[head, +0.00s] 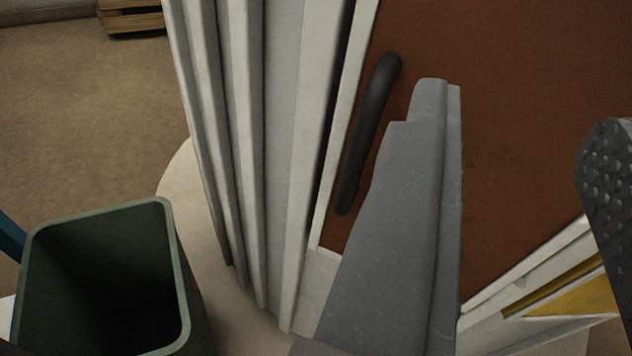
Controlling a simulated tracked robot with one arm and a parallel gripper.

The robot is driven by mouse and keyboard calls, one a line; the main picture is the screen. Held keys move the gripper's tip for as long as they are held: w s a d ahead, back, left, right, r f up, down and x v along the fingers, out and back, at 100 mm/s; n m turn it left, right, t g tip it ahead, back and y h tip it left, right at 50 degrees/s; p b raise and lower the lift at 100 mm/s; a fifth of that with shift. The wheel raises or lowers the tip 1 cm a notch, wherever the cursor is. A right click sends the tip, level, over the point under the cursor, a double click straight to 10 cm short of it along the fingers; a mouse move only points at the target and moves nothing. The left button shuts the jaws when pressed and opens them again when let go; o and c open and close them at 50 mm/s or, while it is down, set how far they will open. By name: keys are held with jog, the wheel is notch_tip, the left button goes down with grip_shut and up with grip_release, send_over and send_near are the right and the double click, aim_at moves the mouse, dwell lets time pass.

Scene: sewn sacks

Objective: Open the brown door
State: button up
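The brown door (520,110) fills the upper right of the head view, set in a white frame. Its dark bar handle (368,130) runs along the door's left side, tilted in the picture. The door appears shut against the frame. My gripper (517,115) is open in front of the door, with a grey finger on the left and a dark, studded finger pad at the right edge. The handle lies left of the left finger, outside the gap between the fingers. No gap shows whether finger and handle touch. The left finger hides part of the door's lower left.
A dark green open bin (185,270) stands at the lower left. White ribbed panels (240,130) flank the door. A yellow piece (570,290) shows at lower right. A wooden stack (132,18) lies far back; the brown floor (80,110) is mostly clear.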

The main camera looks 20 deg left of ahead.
aim_at(369, 139)
notch_tip(369, 139, down, 10)
jog(key=s+a+y, duration=0.2)
jog(key=y, duration=0.1)
jog(key=x, duration=1.2)
jog(key=shift+w+b, duration=0.1)
jog(key=shift+b, duration=0.3)
jog(key=shift+x, duration=0.95)
jog(key=shift+r, duration=0.1)
grip_shut()
jog(key=shift+d, duration=0.25)
